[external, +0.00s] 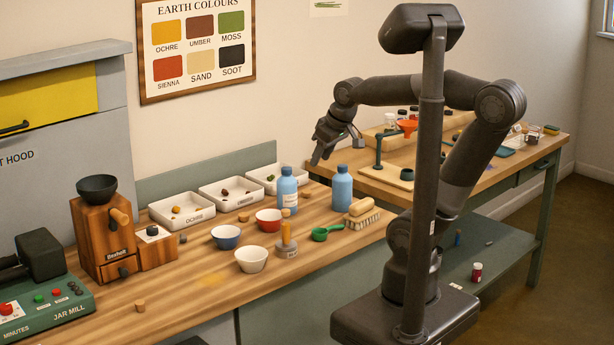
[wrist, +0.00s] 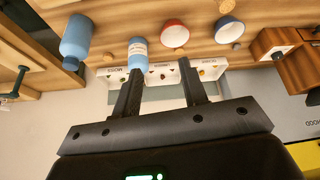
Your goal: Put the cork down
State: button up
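Several small cork-coloured pieces lie on the wooden bench; I cannot tell which is the task's cork. One cork (external: 139,305) is at the bench's front left, another (external: 243,217) is in front of the white trays, and a third (external: 307,195) is between the blue bottles. In the wrist view, a small cork (wrist: 108,56) lies left of the labelled bottle, and another (wrist: 180,50) lies below the red bowl. My gripper (external: 316,160) is raised above the back of the bench. In the wrist view its fingers (wrist: 160,68) are spread, with no held object visible between them.
Blue bottles (external: 341,187), a red bowl (external: 269,221), a blue bowl (external: 226,238) and a white bowl (external: 251,261) stand on the bench. White trays (external: 182,220) line the back. A wooden grinder (external: 104,235) stands left. The front left bench top is mostly clear.

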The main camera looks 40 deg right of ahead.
jog(key=s+d+f+m, duration=0.2)
jog(key=s+d, duration=0.2)
jog(key=s, duration=0.1)
jog(key=shift+d+f+h, duration=0.2)
jog(key=shift+d+h, duration=0.1)
dwell(1.0)
